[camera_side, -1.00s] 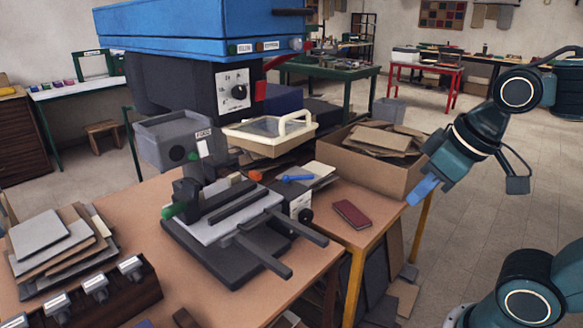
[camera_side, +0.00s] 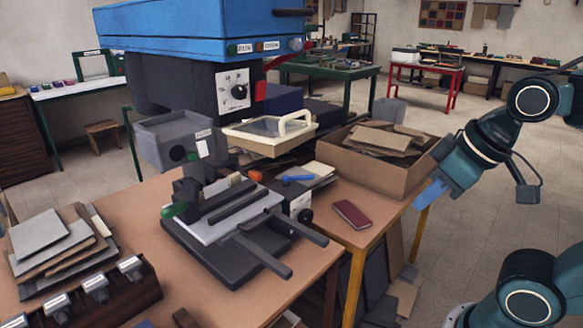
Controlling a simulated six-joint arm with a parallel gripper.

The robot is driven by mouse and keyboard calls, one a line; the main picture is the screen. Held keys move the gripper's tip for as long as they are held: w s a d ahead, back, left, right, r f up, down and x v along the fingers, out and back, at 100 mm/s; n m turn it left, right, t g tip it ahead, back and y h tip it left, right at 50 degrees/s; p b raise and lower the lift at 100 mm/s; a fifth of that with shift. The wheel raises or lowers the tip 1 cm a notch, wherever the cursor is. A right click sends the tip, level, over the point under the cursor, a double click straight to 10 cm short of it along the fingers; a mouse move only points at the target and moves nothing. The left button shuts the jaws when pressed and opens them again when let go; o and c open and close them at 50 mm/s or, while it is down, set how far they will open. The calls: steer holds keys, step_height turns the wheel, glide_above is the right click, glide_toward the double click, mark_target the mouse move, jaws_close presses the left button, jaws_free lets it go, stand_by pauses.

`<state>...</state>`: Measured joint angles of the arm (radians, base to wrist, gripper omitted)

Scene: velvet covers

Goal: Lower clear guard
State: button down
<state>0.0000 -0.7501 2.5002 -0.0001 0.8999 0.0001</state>
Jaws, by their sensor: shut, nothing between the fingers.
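The clear guard (camera_side: 262,129) is a see-through panel in a cream frame with a raised cream handle (camera_side: 297,124). It sits at the front of the blue press (camera_side: 200,40), above the table and left of the cardboard box. My gripper (camera_side: 430,193) has blue fingers pointing down and left. It is shut and empty, just right of the cardboard box and well to the right of the guard, touching nothing that I can see.
A cardboard box (camera_side: 398,178) of board scraps stands between my gripper and the guard. A sliding bed with rails (camera_side: 235,240), a dark red book (camera_side: 351,214) and a stack of boards (camera_side: 50,250) are on the table. Open floor lies to the right.

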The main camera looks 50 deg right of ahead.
stand_by(0.4)
steer(key=w+r, duration=2.3)
steer(key=w, duration=0.1)
steer(key=shift+w+r, duration=0.15)
steer(key=shift+r, duration=0.1)
steer(key=shift+w+d+f, duration=0.1)
steer(key=shift+f, duration=0.05)
glide_above(299, 130)
steer(key=w, duration=0.1)
step_height(299, 130, down, 9)
steer(key=shift+w, duration=0.1)
steer(key=shift+s+f, duration=0.35)
steer(key=shift+f, duration=0.5)
steer(key=shift+s+f, duration=0.3)
steer(key=shift+f, duration=0.55)
